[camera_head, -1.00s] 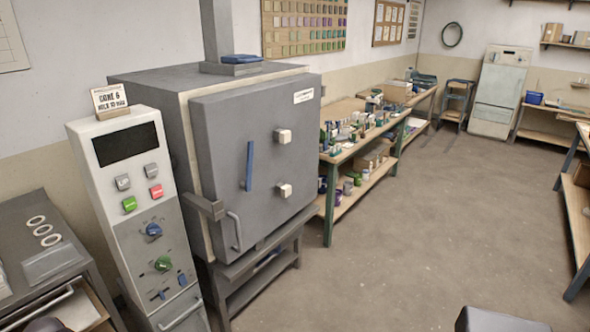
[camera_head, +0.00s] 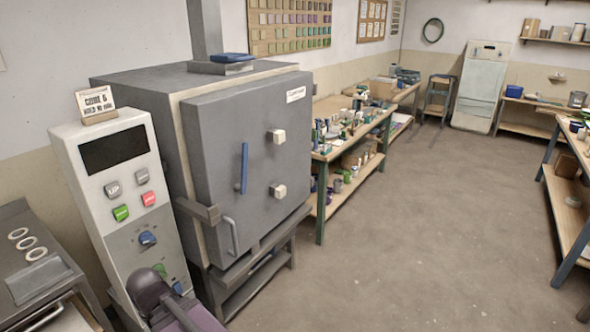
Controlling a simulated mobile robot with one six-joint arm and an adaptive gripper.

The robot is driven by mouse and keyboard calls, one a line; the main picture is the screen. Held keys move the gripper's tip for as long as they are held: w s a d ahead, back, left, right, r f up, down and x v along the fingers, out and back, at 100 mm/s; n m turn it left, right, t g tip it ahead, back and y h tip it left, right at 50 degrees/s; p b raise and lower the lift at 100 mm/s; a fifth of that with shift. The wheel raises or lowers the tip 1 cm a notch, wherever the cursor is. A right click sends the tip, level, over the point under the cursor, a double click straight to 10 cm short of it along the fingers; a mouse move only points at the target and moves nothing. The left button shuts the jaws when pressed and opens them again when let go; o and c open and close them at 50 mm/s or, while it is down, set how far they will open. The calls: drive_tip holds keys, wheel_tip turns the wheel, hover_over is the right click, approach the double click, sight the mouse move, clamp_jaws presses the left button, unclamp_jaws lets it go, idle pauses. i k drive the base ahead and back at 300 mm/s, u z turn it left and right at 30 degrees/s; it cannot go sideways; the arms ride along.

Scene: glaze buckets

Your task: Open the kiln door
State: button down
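The grey kiln (camera_head: 140,90) stands at the left-middle on a dark metal stand. Its door (camera_head: 218,150) looks shut, with a blue vertical handle (camera_head: 244,168), two pale square knobs (camera_head: 279,137) on its face, and a grey bar handle (camera_head: 233,236) low on its left. A grey latch bar (camera_head: 198,211) sits at the door's left edge. Part of my arm (camera_head: 160,300) shows at the bottom, in front of the control panel's lower part and left of the door. My gripper's fingers are not visible.
A white control panel (camera_head: 98,185) with buttons and a sign (camera_head: 95,101) stands left of the kiln. A drawer bench (camera_head: 35,275) is at far left. A workbench (camera_head: 330,152) with small pots stands right of the kiln. The floor (camera_head: 410,230) before the door is clear.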

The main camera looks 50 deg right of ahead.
sight(216, 124)
drive_tip(key=z, duration=1.3)
drive_tip(key=k, duration=0.95)
drive_tip(key=u, duration=0.05)
drive_tip(key=i, duration=0.9)
drive_tip(key=z, duration=0.05)
